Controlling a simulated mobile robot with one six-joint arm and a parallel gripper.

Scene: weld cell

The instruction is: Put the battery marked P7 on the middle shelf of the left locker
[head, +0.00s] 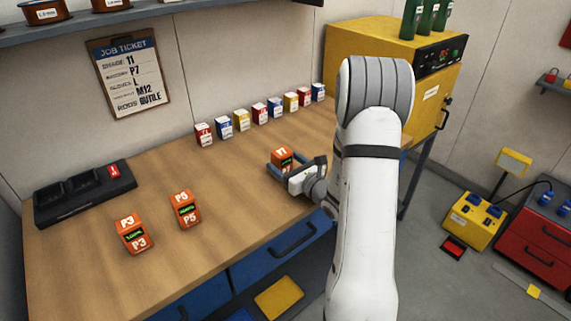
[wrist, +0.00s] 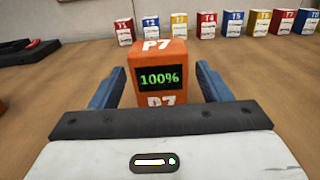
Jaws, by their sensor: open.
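The battery marked P7 (wrist: 160,78) is an orange block with a dark screen reading 100%. It stands upright on the wooden bench, and its top also shows in the head view (head: 282,157). My gripper (wrist: 158,88) is open, with one blue finger on each side of the P7 battery. A gap shows between each finger and the battery. In the head view my gripper (head: 296,168) reaches over the bench from the right. The left locker and its middle shelf are not in view.
Batteries P3 (head: 134,234) and P5 (head: 185,209) stand on the bench (head: 90,275) to the left. A black charger (head: 85,192) is at the left end. Several small coloured boxes (head: 241,120) line the back. A yellow cabinet (head: 375,50) stands beyond the bench.

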